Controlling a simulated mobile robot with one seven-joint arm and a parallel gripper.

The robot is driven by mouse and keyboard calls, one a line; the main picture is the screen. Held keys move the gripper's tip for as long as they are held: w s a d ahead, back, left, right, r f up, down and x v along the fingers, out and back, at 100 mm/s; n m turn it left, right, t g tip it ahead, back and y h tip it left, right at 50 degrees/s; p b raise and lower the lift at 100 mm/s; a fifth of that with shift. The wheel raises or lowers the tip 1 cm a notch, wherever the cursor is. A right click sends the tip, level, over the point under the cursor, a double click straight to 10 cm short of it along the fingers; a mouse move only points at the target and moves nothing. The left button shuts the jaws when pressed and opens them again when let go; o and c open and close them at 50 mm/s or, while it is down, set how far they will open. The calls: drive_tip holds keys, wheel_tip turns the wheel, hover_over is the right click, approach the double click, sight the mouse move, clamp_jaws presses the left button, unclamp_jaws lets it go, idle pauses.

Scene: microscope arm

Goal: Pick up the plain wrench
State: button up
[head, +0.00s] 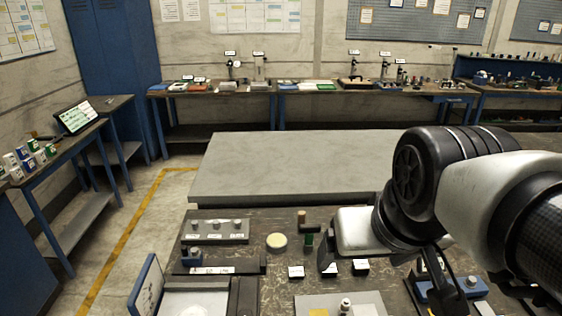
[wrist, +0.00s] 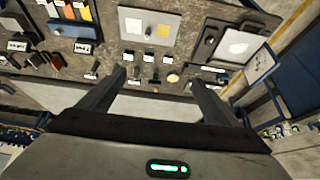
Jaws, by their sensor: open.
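I cannot make out a plain wrench for certain in either view. My gripper (wrist: 157,79) shows in the wrist view with its two dark fingers wide apart and nothing held between them. Beyond the fingers lies the dark worktop, with a pale round disc (wrist: 172,78) and a small green piece (wrist: 155,75) in the gap as seen. A small dark tool-like item (wrist: 93,70) lies left of the fingers, too small to identify.
Label cards (head: 296,272) stand on the near worktop. A grey block with knobs (head: 216,231) and a tilted blue-framed panel (head: 146,287) are at left. A blue fixture (head: 440,291) is at right. The grey slab (head: 285,165) behind is bare where visible.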

drive_tip(key=w+b, duration=0.3)
drive_tip(key=w, duration=0.8)
drive_tip(key=g+b, duration=0.1)
drive_tip(key=b, duration=0.3)
hover_over(310, 225)
drive_tip(key=s, duration=0.2)
wheel_tip(310, 225, down, 28)
drive_tip(key=f, duration=0.1)
drive_tip(key=shift+w+d+f, duration=0.2)
drive_tip(key=shift+w+d, duration=0.05)
drive_tip(key=shift+d, duration=0.05)
drive_tip(key=x, duration=0.4)
drive_tip(key=shift+s+a+f, duration=0.25)
drive_tip(key=shift+s+a, duration=0.05)
drive_tip(key=shift+w+f, duration=0.2)
drive_tip(key=shift+f, duration=0.2)
